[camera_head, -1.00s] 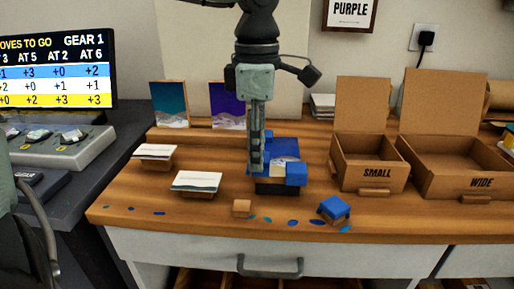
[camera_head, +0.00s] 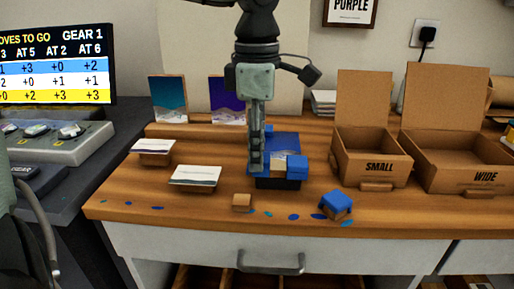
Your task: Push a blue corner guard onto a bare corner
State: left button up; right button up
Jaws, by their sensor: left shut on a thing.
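A blue slab (camera_head: 286,143) with a pale patch lies on a dark base (camera_head: 277,183) in the middle of the bench. A blue corner guard (camera_head: 297,167) sits on its front right corner. Another blue piece (camera_head: 268,131) shows at its back edge. My left gripper (camera_head: 256,168) points straight down at the slab's front left corner, shut on what seems a blue corner guard, mostly hidden by the fingers. I cannot tell whether it touches the corner. Another blue guard (camera_head: 336,202) sits on a small wooden block at the bench's front. My right gripper is not in view.
Open cardboard boxes marked SMALL (camera_head: 374,168) and WIDE (camera_head: 455,182) stand at the right. Two card stands (camera_head: 196,177) (camera_head: 153,147) are at the left. A small wooden block (camera_head: 242,202) and several blue spots lie along the front edge.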

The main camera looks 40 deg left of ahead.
pick_arm(q)
jog(key=shift+w+f+b, duration=0.2)
jog(key=shift+f+b, duration=0.1)
jog(key=shift+b, duration=0.05)
dwell(0.4)
jog(key=o, duration=0.9)
jog(key=shift+c, duration=0.2)
notch_tip(320, 180, up, 8)
jog(key=p, duration=0.5)
jog(key=shift+c, duration=0.5)
grip_shut()
